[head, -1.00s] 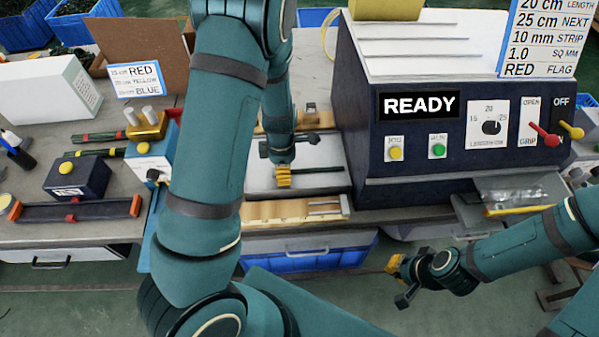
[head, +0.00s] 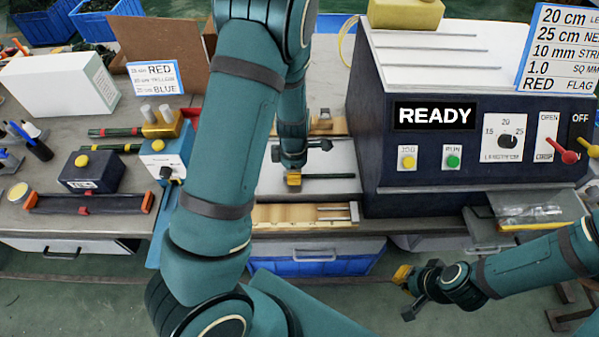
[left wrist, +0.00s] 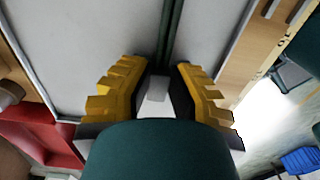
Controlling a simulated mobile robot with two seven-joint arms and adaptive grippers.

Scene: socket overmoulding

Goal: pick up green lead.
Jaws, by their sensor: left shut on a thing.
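The green lead (head: 330,176) is a thin dark green length lying level over the pale tray (head: 342,191), in the middle of the head view. My left gripper (head: 293,180) is at its left end, with yellow fingers low over the tray. In the left wrist view the lead (left wrist: 171,40) runs up from between the yellow fingers of my left gripper (left wrist: 158,80), which is shut on it. I cannot tell whether the lead touches the tray. My right gripper (head: 403,275) hangs empty in front of the bench at the lower right; its finger gap is unclear.
The machine (head: 430,150) reading READY stands close right of the tray. A wooden fixture (head: 285,215) lies in front of the tray, above a blue bin (head: 310,262). At left are a blue box (head: 165,160), a dark box with a yellow button (head: 90,175) and red- and yellow-marked leads.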

